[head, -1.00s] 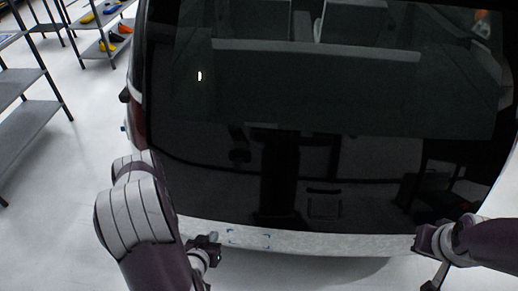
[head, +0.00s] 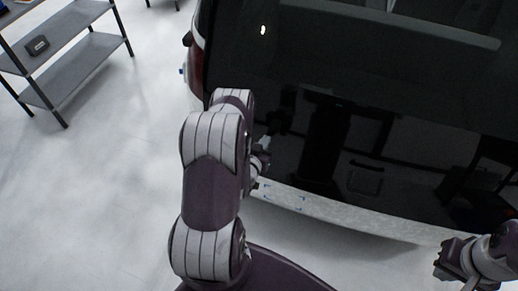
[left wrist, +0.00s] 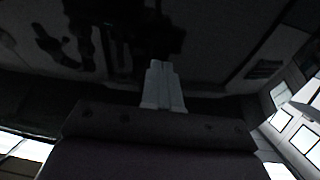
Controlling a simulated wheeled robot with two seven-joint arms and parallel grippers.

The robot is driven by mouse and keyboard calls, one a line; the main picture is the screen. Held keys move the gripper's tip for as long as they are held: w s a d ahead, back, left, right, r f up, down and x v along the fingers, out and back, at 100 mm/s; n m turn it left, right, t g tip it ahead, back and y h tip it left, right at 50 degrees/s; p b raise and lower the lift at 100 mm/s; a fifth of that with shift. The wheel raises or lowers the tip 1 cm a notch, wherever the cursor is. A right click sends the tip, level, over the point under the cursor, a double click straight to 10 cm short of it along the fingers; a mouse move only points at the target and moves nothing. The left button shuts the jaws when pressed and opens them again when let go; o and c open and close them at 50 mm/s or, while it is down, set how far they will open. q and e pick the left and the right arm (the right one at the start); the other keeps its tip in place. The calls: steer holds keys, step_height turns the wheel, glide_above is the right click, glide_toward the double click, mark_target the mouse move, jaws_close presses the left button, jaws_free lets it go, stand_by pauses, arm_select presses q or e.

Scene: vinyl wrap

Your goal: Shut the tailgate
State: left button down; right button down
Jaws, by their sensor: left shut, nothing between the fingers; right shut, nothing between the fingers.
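The tailgate (head: 400,110) is a large glossy black panel at the back of the vehicle, hanging down, with a pale strip (head: 340,213) along its lower edge. I cannot tell whether it is fully latched. My left gripper (head: 264,145) is in front of the panel's lower left part, partly hidden by my arm. In the left wrist view its fingers (left wrist: 162,85) are shut and empty, pointing at a dark reflecting surface; contact cannot be told. My right gripper (head: 448,262) is shut and empty at the lower right, below the pale strip.
A grey metal shelf (head: 75,75) with a small dark item (head: 37,46) on it stands at the upper left. The pale floor (head: 120,180) between shelf and vehicle is clear. A red tail light (head: 196,65) shows at the vehicle's left corner.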

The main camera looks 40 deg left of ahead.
arm_select(q)
steer(key=shift+w+a+f, duration=0.2)
steer(key=shift+w, duration=0.3)
steer(key=w+b, duration=0.1)
steer(key=b, duration=0.1)
steer(key=w+f+b, duration=0.1)
steer(key=b, duration=0.1)
steer(key=w+a+f+t+b, duration=0.1)
steer(key=shift+w+b, duration=0.15)
steer(key=shift+b, duration=0.25)
